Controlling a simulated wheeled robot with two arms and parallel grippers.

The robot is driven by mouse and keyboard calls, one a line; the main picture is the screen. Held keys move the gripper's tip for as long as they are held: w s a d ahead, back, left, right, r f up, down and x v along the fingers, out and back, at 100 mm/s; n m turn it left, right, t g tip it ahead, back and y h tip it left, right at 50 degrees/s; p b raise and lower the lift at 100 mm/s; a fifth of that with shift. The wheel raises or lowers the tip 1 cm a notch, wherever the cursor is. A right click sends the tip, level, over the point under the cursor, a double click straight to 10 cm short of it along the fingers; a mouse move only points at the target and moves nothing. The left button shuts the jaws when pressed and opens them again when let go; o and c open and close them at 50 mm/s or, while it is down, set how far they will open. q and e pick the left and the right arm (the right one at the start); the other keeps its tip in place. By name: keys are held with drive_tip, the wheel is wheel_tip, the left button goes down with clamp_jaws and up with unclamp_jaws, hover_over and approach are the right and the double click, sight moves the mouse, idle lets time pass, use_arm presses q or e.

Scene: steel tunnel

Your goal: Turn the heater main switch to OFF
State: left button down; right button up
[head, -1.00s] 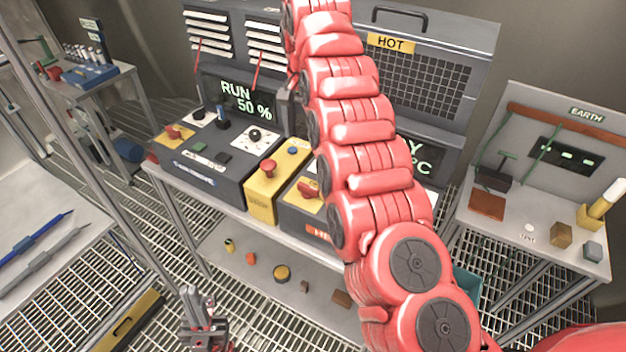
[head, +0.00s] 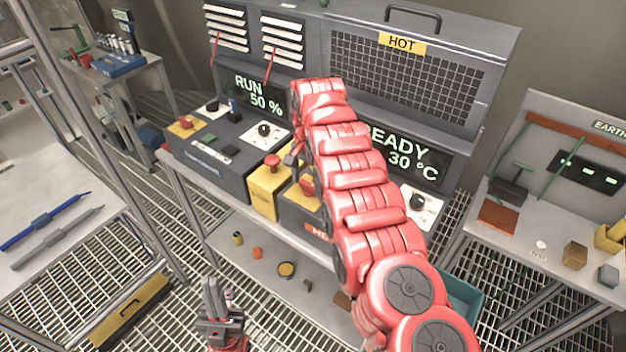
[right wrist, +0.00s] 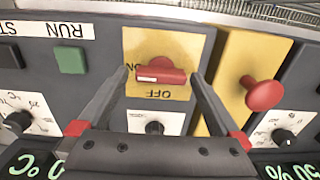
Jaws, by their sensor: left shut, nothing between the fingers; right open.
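The heater main switch (right wrist: 168,72) is a red rotary handle on a yellow plate in the right wrist view, which shows the panel upside down. Its handle lies level in that picture, its white mark at the left end beside the ON label; OFF is printed below. In the head view the switch (head: 308,184) is partly hidden by my right arm. My right gripper (right wrist: 158,77) is open, one finger on each side of the handle; I cannot tell whether they touch it. My left gripper (head: 211,285) is shut and empty, low in front of the bench.
A yellow box (head: 264,197) with a red mushroom button (right wrist: 262,93) stands close beside the switch. A green button (right wrist: 70,60) and a dial (right wrist: 154,128) are also near. The heater display (head: 405,150) reads READY 30 °C. Small objects lie on the lower shelf (head: 265,250).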

drive_tip(key=shift+s+a, duration=0.1)
drive_tip(key=shift+s, duration=0.05)
drive_tip(key=c, duration=1.2)
drive_tip(key=n+b, duration=0.2)
drive_tip(key=b, duration=0.1)
drive_tip(key=shift+f, duration=0.2)
drive_tip(key=shift+c, duration=0.2)
drive_tip(key=shift+r+n+b, duration=0.15)
drive_tip(key=shift+n+b, duration=0.8)
drive_tip(key=shift+n, duration=1.05)
drive_tip(key=n, duration=0.3)
drive_tip(key=shift+r, duration=0.2)
drive_tip(key=n+p, duration=0.1)
drive_tip(key=n, duration=0.3)
drive_tip(key=shift+n, duration=0.4)
drive_tip(key=shift+f+n, duration=0.1)
drive_tip(key=shift+n, duration=2)
